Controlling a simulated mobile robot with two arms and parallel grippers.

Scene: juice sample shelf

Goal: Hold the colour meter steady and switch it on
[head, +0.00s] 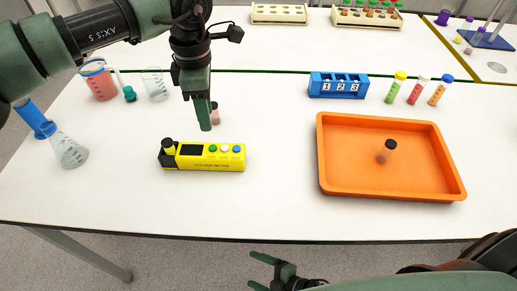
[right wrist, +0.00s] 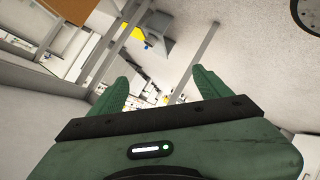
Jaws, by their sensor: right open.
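The colour meter (head: 203,162) is a yellow box lying on the white table in the head view. It has a dark screen, a green, a white and a blue button on top, and a black part at its left end. My left gripper (head: 205,126) points down just behind and above the meter, apart from it in the picture. It shows edge-on, so I cannot tell its finger gap. My right gripper (head: 263,271) is open and empty, below the table's front edge. Its two green fingers also stand apart in the right wrist view (right wrist: 158,85).
An orange tray (head: 325,186) with a dark-capped vial (head: 387,151) stands at the right. A pinkish vial (head: 215,114) is partly hidden behind my left finger. A blue numbered rack (head: 338,86), capped tubes (head: 415,90) and glassware (head: 70,152) stand around. The table front is clear.

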